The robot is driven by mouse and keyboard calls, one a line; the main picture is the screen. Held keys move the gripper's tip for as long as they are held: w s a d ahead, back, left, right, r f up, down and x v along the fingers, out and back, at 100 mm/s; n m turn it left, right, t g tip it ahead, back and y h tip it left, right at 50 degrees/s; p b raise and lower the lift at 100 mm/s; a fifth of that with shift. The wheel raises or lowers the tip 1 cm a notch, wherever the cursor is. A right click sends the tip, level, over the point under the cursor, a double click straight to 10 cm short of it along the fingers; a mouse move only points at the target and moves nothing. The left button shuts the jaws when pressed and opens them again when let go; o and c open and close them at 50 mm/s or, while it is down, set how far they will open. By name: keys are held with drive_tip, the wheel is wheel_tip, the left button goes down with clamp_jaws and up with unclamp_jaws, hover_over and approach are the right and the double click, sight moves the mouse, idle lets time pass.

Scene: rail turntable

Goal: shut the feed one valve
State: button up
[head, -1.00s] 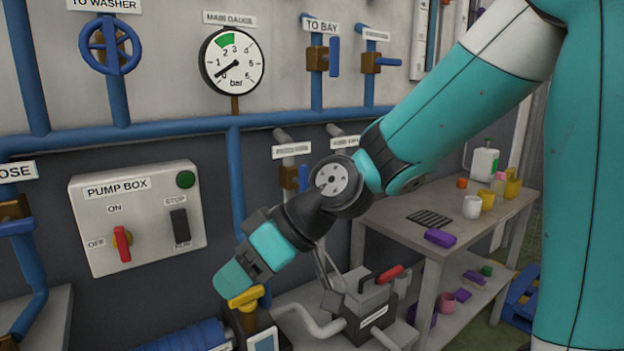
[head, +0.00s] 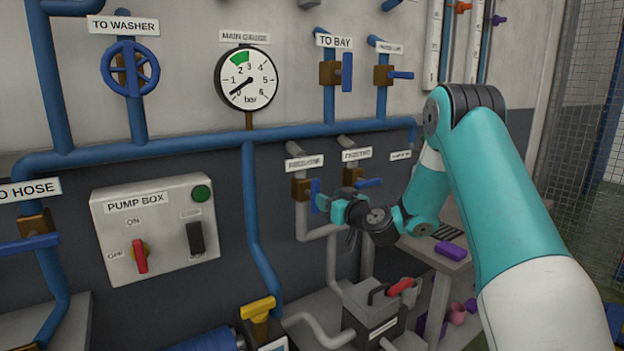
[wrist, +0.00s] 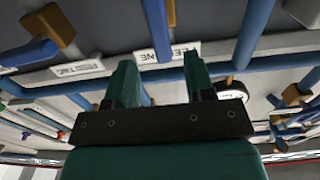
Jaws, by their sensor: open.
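The feed one valve has a brown body (head: 300,189) on a grey pipe under a small label (head: 305,162). Its blue lever (head: 314,192) stands upright, along the pipe. My gripper (head: 322,202) is just right of the lever in the head view, overlapping its lower part. In the wrist view my gripper (wrist: 160,64) is open, its two green fingers apart. The blue lever (wrist: 155,25) lines up with the gap between them and crosses the label (wrist: 183,52). I cannot tell whether the fingers touch it.
The feed two valve (head: 352,177) is close on the right, its blue lever (head: 369,183) sideways; it also shows in the wrist view (wrist: 48,28). The pump box (head: 155,228) is left. A grey pump unit (head: 374,315) and yellow-handled valve (head: 258,308) are below.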

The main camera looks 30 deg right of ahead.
sight(312, 190)
drive_tip(key=w+p, duration=0.2)
drive_tip(key=w, duration=0.2)
drive_tip(key=w+p, duration=0.2)
drive_tip(key=w, duration=0.3)
drive_tip(key=shift+a, duration=0.2)
drive_tip(key=shift+s, duration=0.1)
clamp_jaws()
